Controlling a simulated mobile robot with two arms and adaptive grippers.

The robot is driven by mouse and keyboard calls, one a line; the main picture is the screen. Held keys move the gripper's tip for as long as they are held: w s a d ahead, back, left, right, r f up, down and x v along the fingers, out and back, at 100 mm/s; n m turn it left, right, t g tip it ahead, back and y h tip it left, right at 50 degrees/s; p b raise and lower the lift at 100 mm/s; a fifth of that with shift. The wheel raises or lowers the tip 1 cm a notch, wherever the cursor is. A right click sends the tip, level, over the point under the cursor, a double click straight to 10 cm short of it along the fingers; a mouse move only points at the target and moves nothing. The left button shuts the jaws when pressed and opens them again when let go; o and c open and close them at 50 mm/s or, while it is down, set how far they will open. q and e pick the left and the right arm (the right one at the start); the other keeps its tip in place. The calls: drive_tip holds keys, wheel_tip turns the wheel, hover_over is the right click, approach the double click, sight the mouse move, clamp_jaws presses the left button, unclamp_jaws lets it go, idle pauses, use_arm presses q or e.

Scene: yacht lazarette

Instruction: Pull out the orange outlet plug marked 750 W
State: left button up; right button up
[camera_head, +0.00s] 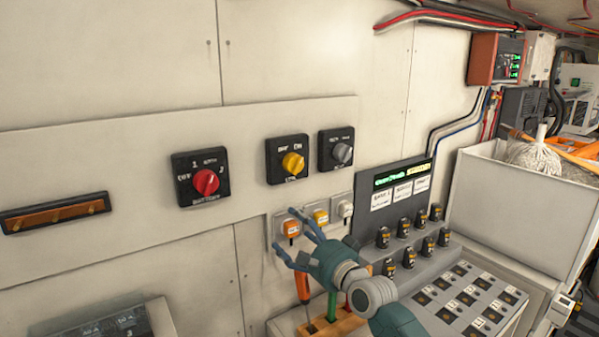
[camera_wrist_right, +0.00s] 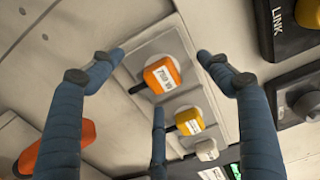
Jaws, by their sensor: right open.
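The orange plug (camera_head: 291,228) sits in the leftmost socket of a row of three on the wall. In the right wrist view the orange plug (camera_wrist_right: 161,76) shows a white label, rotated, that appears to read 750 W. My right gripper (camera_head: 288,242) is open in front of it. In the right wrist view its fingers (camera_wrist_right: 162,56) spread to either side of the plug, with a third finger below, apart from it. The plug is not gripped. A yellow plug (camera_head: 320,217) and a white plug (camera_head: 345,209) stand beside it, to the right. My left gripper is out of view.
Rotary switches with red (camera_head: 205,182), yellow (camera_head: 293,164) and grey (camera_head: 342,153) knobs are above the sockets. A grey console (camera_head: 400,205) with a display and several black knobs stands to the right. An orange-handled tool (camera_head: 302,288) stands in a wooden rack below the gripper.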

idle(0.4)
clamp_jaws()
idle(0.4)
drive_tip(key=shift+s, duration=0.1)
drive_tip(key=shift+s+d+p, duration=0.1)
drive_tip(key=shift+p, duration=0.3)
drive_tip(key=shift+p+v, duration=0.6)
drive_tip(key=shift+v, duration=0.35)
drive_tip(key=shift+p+v, duration=1.1)
drive_tip(key=shift+v, duration=0.75)
